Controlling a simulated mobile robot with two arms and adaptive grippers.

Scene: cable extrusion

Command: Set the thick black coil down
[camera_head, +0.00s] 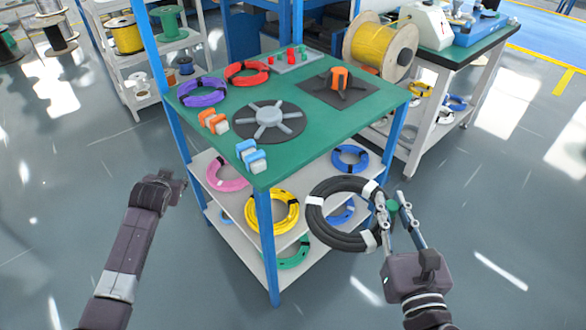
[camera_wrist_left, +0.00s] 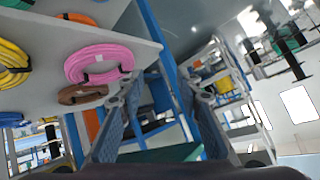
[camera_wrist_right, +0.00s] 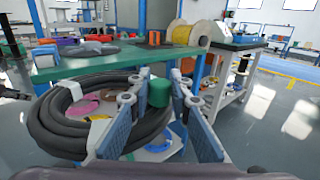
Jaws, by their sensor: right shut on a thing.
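The thick black coil (camera_head: 325,230) has white wraps and hangs in front of the right side of the workbench, beside its shelves. My right gripper (camera_head: 393,202) is at the coil's right edge, its fingers around a small green cylinder (camera_wrist_right: 158,92) that appears joined to the coil. The coil (camera_wrist_right: 45,135) fills the left of the right wrist view, and its exact join to the cylinder is hidden. My left gripper (camera_head: 172,187) is empty, left of the shelves. Its fingers stand apart in the left wrist view (camera_wrist_left: 165,98).
The green bench top (camera_head: 335,133) holds a purple coil (camera_head: 202,92), a red coil (camera_head: 246,73), a grey round fixture (camera_head: 268,118) and an orange fixture (camera_head: 339,80). Shelves below hold pink (camera_head: 228,176), yellow (camera_head: 272,226) and blue (camera_head: 350,152) coils. The bench top's front right is bare.

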